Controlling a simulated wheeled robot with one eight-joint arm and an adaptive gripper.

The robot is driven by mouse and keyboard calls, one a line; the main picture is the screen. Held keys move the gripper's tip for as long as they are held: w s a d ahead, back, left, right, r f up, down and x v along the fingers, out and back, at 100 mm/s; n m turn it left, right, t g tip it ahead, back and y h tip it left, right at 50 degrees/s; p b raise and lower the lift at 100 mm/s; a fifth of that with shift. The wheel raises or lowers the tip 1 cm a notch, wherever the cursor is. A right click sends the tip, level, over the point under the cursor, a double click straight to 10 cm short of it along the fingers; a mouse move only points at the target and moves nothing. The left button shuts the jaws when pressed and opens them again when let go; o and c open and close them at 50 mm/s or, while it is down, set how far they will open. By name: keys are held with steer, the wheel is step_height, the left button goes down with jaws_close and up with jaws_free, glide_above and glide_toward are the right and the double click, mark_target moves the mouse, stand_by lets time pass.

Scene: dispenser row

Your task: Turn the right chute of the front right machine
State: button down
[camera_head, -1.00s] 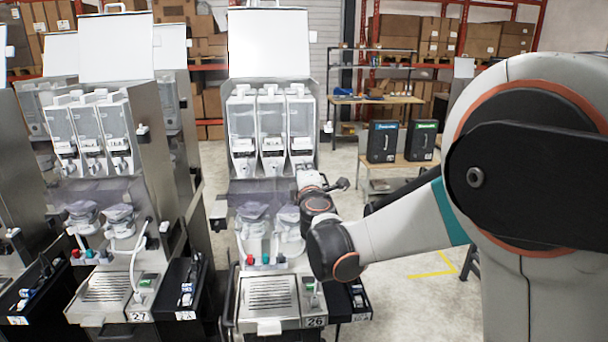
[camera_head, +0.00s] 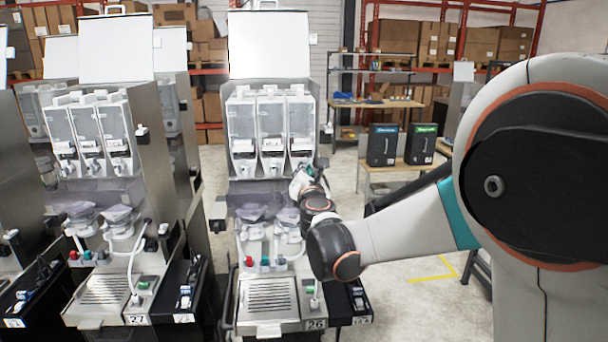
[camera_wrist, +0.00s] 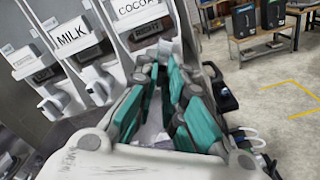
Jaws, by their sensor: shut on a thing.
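The front right machine (camera_head: 272,160), labelled 26, has three clear canisters in a row under its raised white lid. The right canister (camera_head: 301,118) has a cocoa label (camera_wrist: 140,8) in the wrist view. My gripper (camera_head: 301,180) is at the lower front of this right canister. In the wrist view, the teal finger pads of my gripper (camera_wrist: 163,80) reach up to just below the cocoa label. It is shut on the right chute, which the fingers mostly hide. How far the chute is turned cannot be seen.
The milk canister's chute (camera_wrist: 96,84) is close on the left of my fingers. Mixing bowls (camera_head: 252,212) sit below the canisters. Machine 27 (camera_head: 108,200) stands to the left. The floor (camera_head: 410,285) on the right is open.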

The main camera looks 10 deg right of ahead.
steer(key=n, duration=0.6)
steer(key=shift+n, duration=0.3)
stand_by(0.4)
steer(key=c, duration=2)
jaws_free()
steer(key=shift+o, duration=0.2)
steer(key=shift+s, duration=0.1)
steer(key=s, duration=1.2)
steer(key=shift+a, duration=0.25)
steer(key=shift+d, duration=0.1)
